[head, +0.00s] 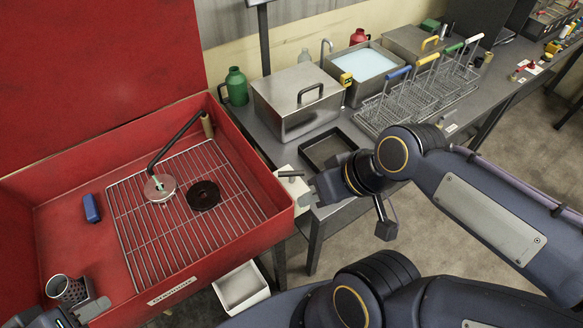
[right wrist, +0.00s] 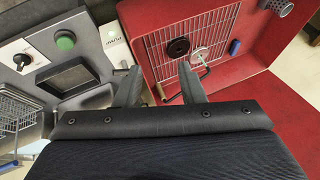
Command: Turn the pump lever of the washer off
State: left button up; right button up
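The red washer (head: 283,208) stands open at the left, its lid raised behind it. On its right outer side is a cream pump plate (head: 287,187) with a short grey lever (head: 291,173) lying roughly level across it. The plate also shows in the right wrist view (right wrist: 112,32), with lettering on it; the lever is hard to make out there. My right gripper (head: 309,191) is just right of the plate, close to the lever; I cannot tell if they touch. Its fingers are apart in the right wrist view (right wrist: 160,88), with nothing clearly between them. My left gripper (head: 78,312) is at the washer's front left corner, partly cut off.
Inside the washer are a wire grate (head: 165,235), a metal disc (head: 160,188), a black ring (head: 203,195), a blue block (head: 91,208) and a mesh cup (head: 66,288). A black tray (head: 328,150) and a lidded steel box (head: 298,100) stand on the bench. A white bin (head: 240,287) is below.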

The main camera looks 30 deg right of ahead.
jog(key=w+d+n+g+h, duration=0.1)
jog(key=w+d+n+g, duration=0.2)
jog(key=w+n, duration=0.4)
jog(key=n+g+h, duration=0.2)
jog(key=n+g, duration=0.2)
jog(key=n, duration=0.3)
send_near(291, 177)
jog(key=f, duration=0.4)
jog(key=s+f, duration=0.1)
jog(key=f, duration=0.1)
jog(key=shift+d+f+p, duration=0.25)
jog(key=shift+f+p, duration=0.05)
jog(key=shift+f, duration=0.05)
jog(key=shift+m, duration=0.3)
grip_shut()
